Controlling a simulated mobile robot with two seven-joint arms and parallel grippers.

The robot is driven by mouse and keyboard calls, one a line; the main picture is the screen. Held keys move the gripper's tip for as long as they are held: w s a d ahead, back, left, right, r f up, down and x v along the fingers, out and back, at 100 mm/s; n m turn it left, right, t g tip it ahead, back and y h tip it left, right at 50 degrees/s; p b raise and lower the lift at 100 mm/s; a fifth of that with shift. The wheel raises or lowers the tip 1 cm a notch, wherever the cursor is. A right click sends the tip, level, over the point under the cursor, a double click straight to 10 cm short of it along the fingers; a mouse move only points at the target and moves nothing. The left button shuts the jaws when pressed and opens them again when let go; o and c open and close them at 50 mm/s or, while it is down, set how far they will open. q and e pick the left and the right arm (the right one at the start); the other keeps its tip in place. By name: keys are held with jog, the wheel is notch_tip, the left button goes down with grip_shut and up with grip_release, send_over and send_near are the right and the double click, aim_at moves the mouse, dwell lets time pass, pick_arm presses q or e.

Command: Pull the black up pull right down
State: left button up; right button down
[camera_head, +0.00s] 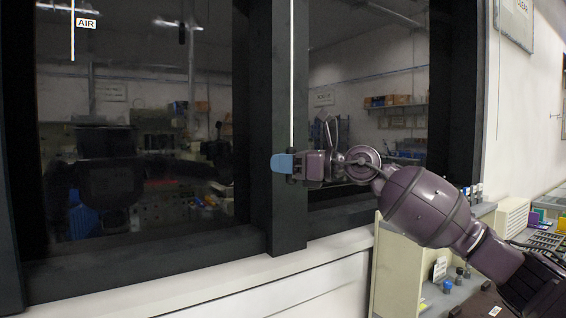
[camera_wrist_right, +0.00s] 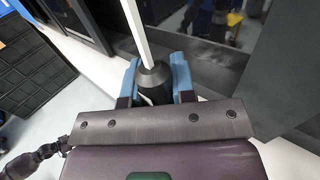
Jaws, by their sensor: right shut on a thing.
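The black pull is a dark, tapered handle (camera_wrist_right: 152,82) at the lower end of a white cord, seen in the right wrist view. My right gripper (camera_wrist_right: 157,84) is shut on it, with a blue finger on each side. In the head view my right gripper (camera_head: 283,164) is in front of the dark window post, and its blue fingers hide the pull. The white cord (camera_head: 292,70) runs straight up from the fingers to the top of the picture. My left gripper does not show as such; only a dark reflection of the robot is in the left pane.
The dark window frame (camera_head: 258,120) stands close behind the gripper. A white sill (camera_head: 200,285) runs below it. A beige cabinet (camera_head: 395,260) stands at the lower right.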

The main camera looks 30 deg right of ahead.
jog(key=c, duration=1.2)
grip_release()
jog(key=shift+a+f, duration=0.1)
jog(key=shift+f, duration=0.45)
jog(key=shift+r, duration=0.15)
jog(key=shift+r, duration=0.1)
jog(key=v, duration=1.1)
jog(key=shift+w, duration=0.1)
